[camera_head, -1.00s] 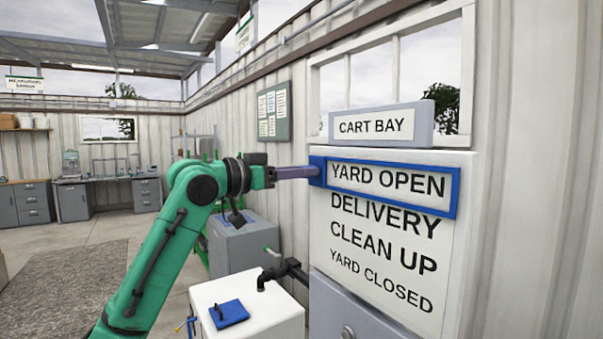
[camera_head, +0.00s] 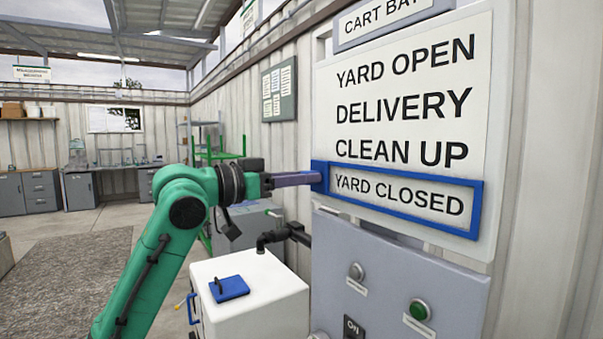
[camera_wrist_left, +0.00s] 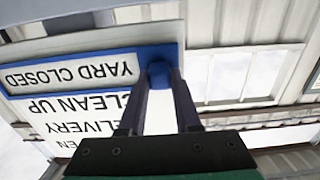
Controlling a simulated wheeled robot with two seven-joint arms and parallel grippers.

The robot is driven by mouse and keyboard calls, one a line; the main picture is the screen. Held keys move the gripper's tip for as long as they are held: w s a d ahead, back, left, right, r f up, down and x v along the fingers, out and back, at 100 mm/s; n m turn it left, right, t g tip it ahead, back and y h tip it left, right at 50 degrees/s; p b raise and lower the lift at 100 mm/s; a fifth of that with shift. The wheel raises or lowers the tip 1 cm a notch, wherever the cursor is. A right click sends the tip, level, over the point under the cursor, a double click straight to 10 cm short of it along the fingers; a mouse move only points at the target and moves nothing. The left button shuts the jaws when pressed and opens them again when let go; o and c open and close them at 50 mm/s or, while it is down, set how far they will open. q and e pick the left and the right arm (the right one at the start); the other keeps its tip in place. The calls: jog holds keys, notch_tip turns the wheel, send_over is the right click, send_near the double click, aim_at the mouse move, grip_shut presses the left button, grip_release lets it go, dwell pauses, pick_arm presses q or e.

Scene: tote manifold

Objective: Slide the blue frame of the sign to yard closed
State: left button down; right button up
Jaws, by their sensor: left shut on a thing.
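The white sign board (camera_head: 400,115) lists YARD OPEN, DELIVERY, CLEAN UP and YARD CLOSED from top to bottom. The blue frame (camera_head: 425,219) surrounds the YARD CLOSED line at the bottom. My left gripper (camera_head: 318,177) is shut on the left end of the frame. In the left wrist view, the picture is upside down; the fingers (camera_wrist_left: 160,88) close on the frame's blue end tab (camera_wrist_left: 159,72), and YARD CLOSED reads inside the blue frame (camera_wrist_left: 95,54). The tab is partly hidden by the fingers. My right gripper is not in view.
A grey panel (camera_head: 385,262) with buttons and an ON switch sits just below the board. Open floor lies at the left.

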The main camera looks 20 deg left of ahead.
pick_arm(q)
jog(key=shift+f, duration=0.15)
jog(key=c, duration=0.6)
grip_release()
jog(key=b+v, duration=0.5)
jog(key=v, duration=0.9)
jog(key=shift+s, duration=0.3)
jog(key=shift+a, duration=0.15)
